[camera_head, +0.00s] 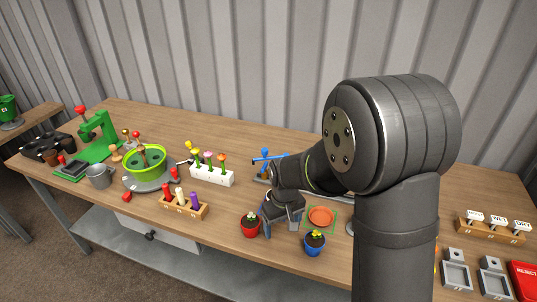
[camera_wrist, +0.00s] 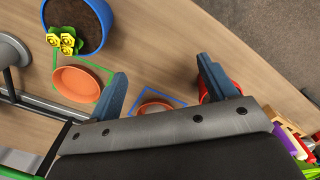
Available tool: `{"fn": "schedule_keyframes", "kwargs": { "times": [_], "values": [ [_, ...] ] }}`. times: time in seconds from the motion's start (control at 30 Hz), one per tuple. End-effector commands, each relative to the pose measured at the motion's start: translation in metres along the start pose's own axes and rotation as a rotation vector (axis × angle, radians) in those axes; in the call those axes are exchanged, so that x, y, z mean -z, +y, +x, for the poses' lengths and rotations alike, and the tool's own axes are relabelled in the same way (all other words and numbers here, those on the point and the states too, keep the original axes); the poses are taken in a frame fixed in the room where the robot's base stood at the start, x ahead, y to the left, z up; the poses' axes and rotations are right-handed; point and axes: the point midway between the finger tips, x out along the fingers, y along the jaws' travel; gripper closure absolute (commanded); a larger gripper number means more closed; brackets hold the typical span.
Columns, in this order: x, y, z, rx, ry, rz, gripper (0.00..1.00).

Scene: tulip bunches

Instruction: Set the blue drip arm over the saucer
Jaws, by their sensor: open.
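The blue drip arm (camera_head: 268,158) shows at the back of the bench, left of my forearm, on a small stand partly hidden by my arm. One orange saucer (camera_head: 320,216) sits inside a green square outline, right of my gripper; it also shows in the wrist view (camera_wrist: 82,84). A second orange saucer (camera_wrist: 154,108) sits inside a blue outline, partly hidden by my gripper body. My gripper (camera_head: 281,226) points down low over the bench, open and empty.
A red pot (camera_head: 250,226) stands close beside my left finger, and a blue pot with yellow flowers (camera_head: 315,242) stands front right. A white flower rack (camera_head: 212,174), a wooden peg block (camera_head: 184,208) and a green bowl (camera_head: 145,163) lie left.

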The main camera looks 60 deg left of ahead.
Motion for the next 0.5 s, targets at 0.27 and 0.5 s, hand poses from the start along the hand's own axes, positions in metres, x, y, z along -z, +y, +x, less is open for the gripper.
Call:
{"fn": "schedule_keyframes", "kwargs": {
  "times": [0.27,0.5],
  "values": [
    [0.0,0.0,0.0,0.0,0.002,0.001,0.35],
    [0.017,0.007,0.0,-0.006,0.165,0.037,0.59]
  ]
}}
